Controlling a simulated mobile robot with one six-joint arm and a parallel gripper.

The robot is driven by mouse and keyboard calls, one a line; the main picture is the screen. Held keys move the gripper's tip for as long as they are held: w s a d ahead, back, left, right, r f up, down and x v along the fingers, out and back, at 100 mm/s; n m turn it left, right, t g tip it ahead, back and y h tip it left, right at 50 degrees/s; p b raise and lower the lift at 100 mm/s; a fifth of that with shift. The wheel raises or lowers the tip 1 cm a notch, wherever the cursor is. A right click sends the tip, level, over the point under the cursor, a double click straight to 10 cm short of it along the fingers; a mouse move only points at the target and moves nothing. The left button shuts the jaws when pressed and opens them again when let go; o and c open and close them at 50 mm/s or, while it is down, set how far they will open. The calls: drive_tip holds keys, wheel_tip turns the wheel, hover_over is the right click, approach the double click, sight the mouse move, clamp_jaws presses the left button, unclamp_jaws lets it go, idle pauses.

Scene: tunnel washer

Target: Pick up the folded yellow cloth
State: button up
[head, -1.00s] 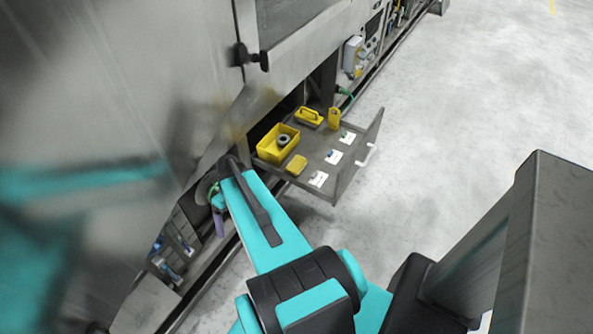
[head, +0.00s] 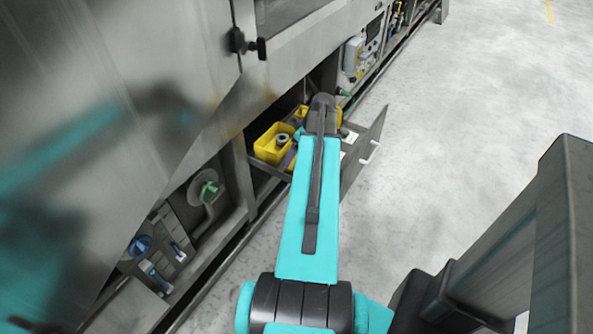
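The folded yellow cloth is not visible now; my arm covers most of the pulled-out drawer (head: 349,182). One second ago, a small flat yellow piece that looks like it lay on the drawer in front of the yellow bin (head: 266,150). My arm now reaches over the drawer.
The yellow bin holds a dark ring (head: 282,139). Parts of other yellow items (head: 301,111) show behind my arm. The steel machine wall (head: 100,70) stands close on the left, with a green-handled valve (head: 209,191) below. The grey floor (head: 480,100) on the right is clear.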

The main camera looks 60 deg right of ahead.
drive_tip(key=shift+t+h, duration=0.3)
drive_tip(key=s+d, duration=0.1)
drive_tip(key=s+d+r, duration=0.2)
drive_tip(key=d, duration=0.1)
drive_tip(key=shift+s+d+b, duration=0.1)
drive_tip(key=shift+s+b, duration=0.1)
drive_tip(key=shift+b, duration=0.2)
drive_tip(key=shift+f, duration=0.1)
drive_tip(key=shift+x, duration=4.3)
drive_tip(key=shift+p+x, duration=0.3)
drive_tip(key=shift+x, duration=2.3)
drive_tip(key=shift+w, duration=0.15)
drive_tip(key=c, duration=0.9)
drive_tip(key=shift+o, duration=0.2)
drive_tip(key=shift+r, duration=0.2)
